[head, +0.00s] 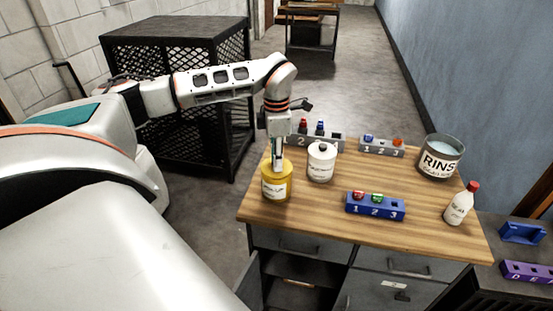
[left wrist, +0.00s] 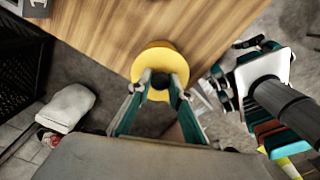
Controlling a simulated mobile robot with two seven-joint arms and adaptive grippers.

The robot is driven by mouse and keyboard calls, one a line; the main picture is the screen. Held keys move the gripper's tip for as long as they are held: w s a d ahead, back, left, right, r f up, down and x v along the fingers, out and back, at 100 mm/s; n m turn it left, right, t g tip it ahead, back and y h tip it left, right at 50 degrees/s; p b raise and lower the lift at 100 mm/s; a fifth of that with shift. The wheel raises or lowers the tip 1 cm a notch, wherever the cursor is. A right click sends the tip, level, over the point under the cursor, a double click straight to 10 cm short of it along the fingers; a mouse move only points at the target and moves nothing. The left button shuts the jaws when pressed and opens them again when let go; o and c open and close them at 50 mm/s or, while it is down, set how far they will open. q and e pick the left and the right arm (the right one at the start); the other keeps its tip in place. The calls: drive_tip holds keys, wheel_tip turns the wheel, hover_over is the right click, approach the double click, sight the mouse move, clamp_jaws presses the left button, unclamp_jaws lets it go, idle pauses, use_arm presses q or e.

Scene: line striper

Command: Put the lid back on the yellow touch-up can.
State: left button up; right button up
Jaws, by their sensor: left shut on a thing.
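The yellow touch-up can (head: 275,190) stands at the left front corner of the wooden worktop, with a pale label on its side. My left gripper (head: 277,163) points down over its top. In the left wrist view, my left gripper (left wrist: 161,84) is shut on the dark knob in the middle of the round yellow lid (left wrist: 160,58). The lid is over the can's mouth and I see no clear gap between them. Whether it is fully seated I cannot tell, and the lid hides the can's inside.
A white can (head: 321,163) with a dark knob stands close right of the yellow can. Two grey numbered racks (head: 381,147) (head: 333,143) sit behind. A blue numbered rack (head: 375,207), a RINSE tin (head: 441,158) and a red-capped bottle (head: 460,205) are further right.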

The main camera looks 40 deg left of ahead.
idle(0.3)
use_arm(q)
drive_tip(key=o, duration=1.1)
drive_tip(key=o, duration=0.5)
drive_tip(key=shift+r, duration=0.15)
drive_tip(key=shift+r, duration=3.35)
